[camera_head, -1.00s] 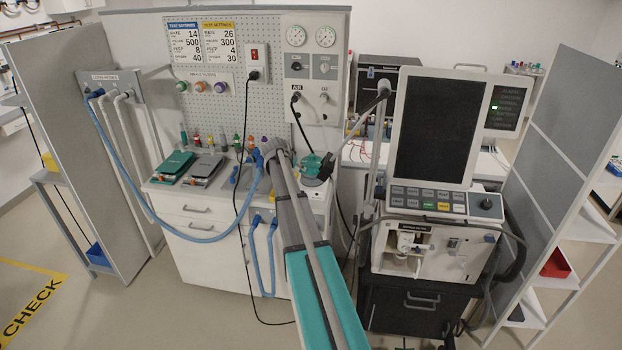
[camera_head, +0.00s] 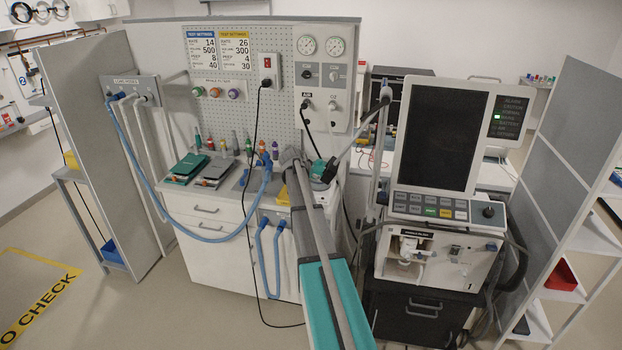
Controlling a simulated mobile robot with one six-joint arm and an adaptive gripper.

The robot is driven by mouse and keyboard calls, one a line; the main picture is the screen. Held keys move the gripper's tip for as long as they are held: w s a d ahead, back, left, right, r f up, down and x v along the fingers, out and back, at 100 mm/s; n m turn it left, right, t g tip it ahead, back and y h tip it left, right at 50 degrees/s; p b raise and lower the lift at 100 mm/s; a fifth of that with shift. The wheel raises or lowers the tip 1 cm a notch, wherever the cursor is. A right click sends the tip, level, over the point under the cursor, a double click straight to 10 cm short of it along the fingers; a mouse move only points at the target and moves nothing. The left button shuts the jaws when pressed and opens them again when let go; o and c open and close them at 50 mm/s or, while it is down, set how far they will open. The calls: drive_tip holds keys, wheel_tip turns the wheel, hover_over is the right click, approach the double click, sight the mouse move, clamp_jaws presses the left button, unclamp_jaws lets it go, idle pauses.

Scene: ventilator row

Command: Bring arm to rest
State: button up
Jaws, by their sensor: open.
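My arm (camera_head: 318,245) rises from the bottom edge, right of the middle, and reaches away toward the bench. Its far visible joint (camera_head: 291,157) is in front of the worktop's right part. I cannot make out my gripper or its fingers beyond that joint. A small teal and dark item (camera_head: 324,171) shows just right of the joint, and I cannot tell clearly what it is. No held object can be seen.
The white bench (camera_head: 210,262) with blue hoses (camera_head: 192,238) stands left of my arm. The ventilator (camera_head: 437,140) on its dark cart (camera_head: 425,308) stands close on the right. Grey partitions (camera_head: 95,150) flank both sides. Floor is open at the lower left.

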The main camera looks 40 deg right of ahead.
idle(0.3)
drive_tip(key=s+a+f+n+g+y, duration=0.1)
drive_tip(key=s+a+n, duration=0.3)
drive_tip(key=s+a, duration=0.5)
drive_tip(key=s+a+f+n+g+y, duration=0.1)
drive_tip(key=s+a+n+y, duration=0.3)
drive_tip(key=s+a, duration=0.6)
drive_tip(key=s+a+f+n+g+y, duration=0.1)
drive_tip(key=s+a, duration=0.8)
drive_tip(key=a, duration=1.9)
wheel_tip(320, 180, down, 2)
drive_tip(key=n+y, duration=0.2)
drive_tip(key=n, duration=0.2)
drive_tip(key=shift+s+n, duration=0.3)
